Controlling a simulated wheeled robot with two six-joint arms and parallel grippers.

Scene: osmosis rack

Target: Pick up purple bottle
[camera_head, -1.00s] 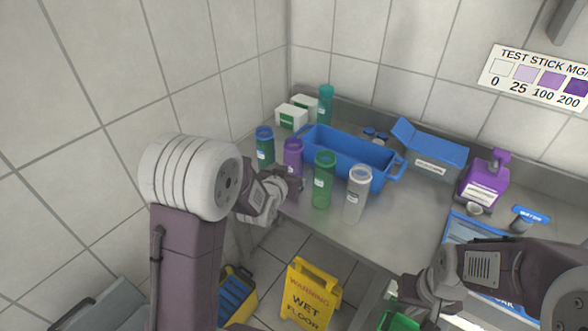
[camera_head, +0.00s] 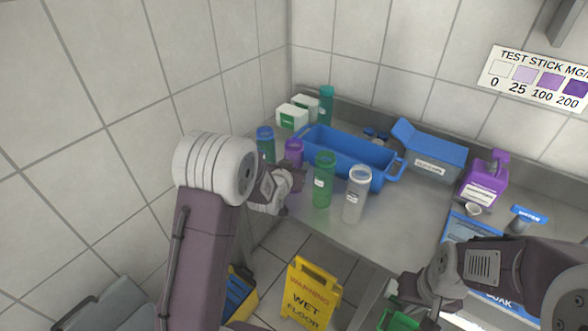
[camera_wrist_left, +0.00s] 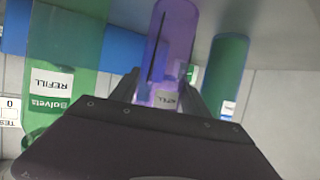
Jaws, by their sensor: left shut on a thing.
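The purple translucent bottle (camera_head: 293,149) stands on the metal table in front of the blue bin's left end, its lower part hidden by my left gripper (camera_head: 294,179). In the left wrist view the purple bottle (camera_wrist_left: 170,45), with a white label, lies between the two fingers of my left gripper (camera_wrist_left: 168,88), which is shut on it. My right gripper (camera_head: 408,300) is low at the right by a green object (camera_head: 398,321); its fingers do not show clearly.
A green bottle (camera_head: 323,180) and a clear bottle (camera_head: 356,194) stand close to the right. A blue-capped green bottle (camera_head: 265,145) stands to the left. The blue bin (camera_head: 350,163) is behind. A purple pump bottle (camera_head: 484,182) is farther right. A yellow floor sign (camera_head: 310,293) stands below.

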